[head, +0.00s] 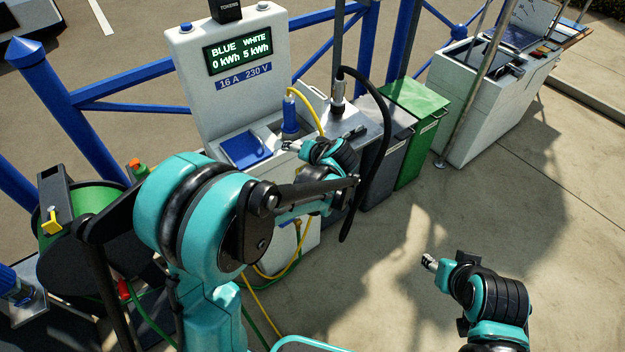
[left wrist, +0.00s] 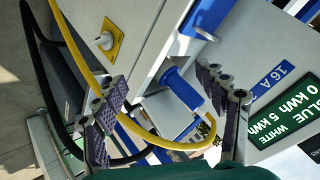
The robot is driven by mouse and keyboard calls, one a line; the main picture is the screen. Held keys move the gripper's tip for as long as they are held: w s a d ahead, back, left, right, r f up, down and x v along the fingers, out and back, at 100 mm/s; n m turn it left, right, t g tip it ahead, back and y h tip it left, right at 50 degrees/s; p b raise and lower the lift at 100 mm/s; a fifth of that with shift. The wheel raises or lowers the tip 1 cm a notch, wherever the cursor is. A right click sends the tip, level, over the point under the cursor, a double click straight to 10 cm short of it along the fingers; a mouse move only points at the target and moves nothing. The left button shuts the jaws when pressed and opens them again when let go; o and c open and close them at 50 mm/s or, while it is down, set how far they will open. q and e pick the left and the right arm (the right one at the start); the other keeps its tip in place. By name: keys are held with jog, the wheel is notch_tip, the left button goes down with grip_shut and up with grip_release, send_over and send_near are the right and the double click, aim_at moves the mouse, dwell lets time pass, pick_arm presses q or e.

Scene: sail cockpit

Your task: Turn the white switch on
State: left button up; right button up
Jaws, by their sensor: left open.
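The grey-white power pedestal (head: 188,90) has a display (head: 238,52) reading BLUE 0 kWh and WHITE 5 kWh. In the left wrist view, a pale switch knob on a yellow plate (left wrist: 116,33) sits on the pedestal face; no label on it is legible. In the head view I cannot make it out behind my left arm. My left gripper (head: 322,142) is open and empty in front of the pedestal; its fingers also show in the left wrist view (left wrist: 162,100), apart from the knob. My right gripper (head: 430,262) is over the pavement at lower right, away from the pedestal; its jaw state is unclear.
A blue plug (head: 290,115) with a yellow cable (head: 308,105) stands in the pedestal beside a blue flap (head: 243,150). A black cable (head: 385,130) loops at its right. Grey and green bins (head: 418,98) stand right of it.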

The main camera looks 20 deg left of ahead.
pick_arm(q)
jog(key=w+d+f+t+y, duration=0.1)
jog(key=w+d+f+y, duration=0.2)
jog(key=w+f, duration=0.6)
jog(key=s+d+f+n+t+y+b, duration=0.1)
jog(key=d+f+t+y, duration=0.1)
jog(key=f, duration=0.5)
jog(key=s+d+f+t+y+b, duration=0.1)
jog(key=s+f+y, duration=0.1)
jog(key=f, duration=0.5)
jog(key=b+x, duration=0.1)
jog(key=x, duration=0.6)
jog(key=shift+w+a+f, duration=0.1)
jog(key=shift+w+f, duration=0.05)
jog(key=shift+w, duration=0.2)
jog(key=c, duration=1.2)
